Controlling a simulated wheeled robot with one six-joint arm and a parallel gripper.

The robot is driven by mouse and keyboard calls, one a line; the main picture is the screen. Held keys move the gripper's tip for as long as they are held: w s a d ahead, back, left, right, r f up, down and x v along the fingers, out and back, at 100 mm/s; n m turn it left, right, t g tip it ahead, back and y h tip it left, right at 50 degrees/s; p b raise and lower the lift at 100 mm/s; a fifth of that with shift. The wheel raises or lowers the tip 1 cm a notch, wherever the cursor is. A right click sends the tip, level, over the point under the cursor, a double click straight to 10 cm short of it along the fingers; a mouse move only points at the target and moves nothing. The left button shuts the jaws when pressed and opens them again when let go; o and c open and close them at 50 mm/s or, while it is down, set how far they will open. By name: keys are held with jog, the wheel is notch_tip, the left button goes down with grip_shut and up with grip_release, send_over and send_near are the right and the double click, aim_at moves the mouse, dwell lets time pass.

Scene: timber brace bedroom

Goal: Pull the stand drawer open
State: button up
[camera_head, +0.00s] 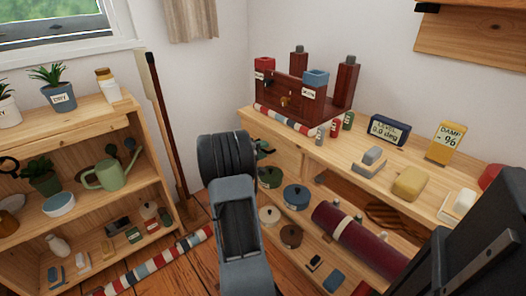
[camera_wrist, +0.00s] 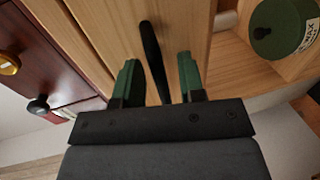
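The wooden stand (camera_head: 375,170) is on the right in the head view. Its drawer front (camera_head: 282,155) is at the stand's upper left, partly hidden by my arm, and looks flush with the stand. In the wrist view the pale wood drawer front (camera_wrist: 185,30) carries a long black bar handle (camera_wrist: 150,45). My gripper (camera_wrist: 157,65) is open, with its two green fingers on either side of the handle. There is a visible gap between each finger and the handle. In the head view my gripper (camera_head: 264,149) is mostly hidden behind my wrist.
A dark red wooden box (camera_head: 300,90) with knobs sits on top of the stand, above the drawer. A red, white and blue roll (camera_head: 287,120) lies before it. Pots and a maroon roll (camera_head: 350,238) fill lower shelves. A plant shelf (camera_head: 75,130) stands left.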

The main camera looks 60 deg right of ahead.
jog(key=shift+d, duration=0.15)
grip_shut()
dwell(0.4)
